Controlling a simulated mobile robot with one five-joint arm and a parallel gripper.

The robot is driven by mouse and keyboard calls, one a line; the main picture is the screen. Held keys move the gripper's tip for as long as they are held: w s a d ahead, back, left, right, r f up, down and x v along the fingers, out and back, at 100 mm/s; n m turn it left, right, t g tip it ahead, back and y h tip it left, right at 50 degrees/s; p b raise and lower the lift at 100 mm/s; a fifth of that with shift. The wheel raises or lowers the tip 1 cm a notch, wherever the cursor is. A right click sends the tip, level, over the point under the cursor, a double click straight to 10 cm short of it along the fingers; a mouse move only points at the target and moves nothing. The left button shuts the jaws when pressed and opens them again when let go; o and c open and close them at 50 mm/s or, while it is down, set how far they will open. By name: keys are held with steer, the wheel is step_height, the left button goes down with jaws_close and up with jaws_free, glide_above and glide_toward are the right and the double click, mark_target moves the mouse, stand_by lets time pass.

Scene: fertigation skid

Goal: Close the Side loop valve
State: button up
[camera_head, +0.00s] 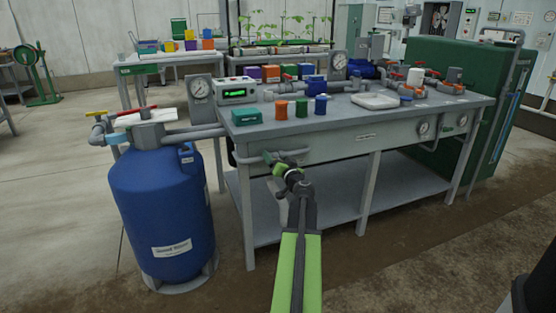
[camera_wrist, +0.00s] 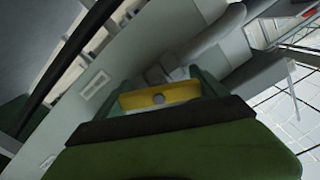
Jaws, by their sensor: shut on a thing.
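A short grey pipe (camera_head: 285,153) with a valve juts from the front left of the bench's front panel. My gripper (camera_head: 283,166) reaches up to that valve, and my arm and gripper hide most of it. My gripper is shut on this handle. I take it for the Side loop valve's handle; its label is not readable. The handle's exact angle to the pipe cannot be told.
A blue tank (camera_head: 160,215) stands left of the bench, with a red-handled valve (camera_head: 97,113) by its top. The grey bench (camera_head: 350,128) carries bottles, gauges and pipework. A lower shelf (camera_head: 340,205) and legs lie right of my arm. Floor is clear in front.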

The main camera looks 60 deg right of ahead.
steer(key=m, duration=1.2)
steer(key=shift+s+d+f+m, duration=0.2)
steer(key=shift+s+f+m, duration=0.05)
steer(key=shift+m, duration=0.15)
stand_by(0.3)
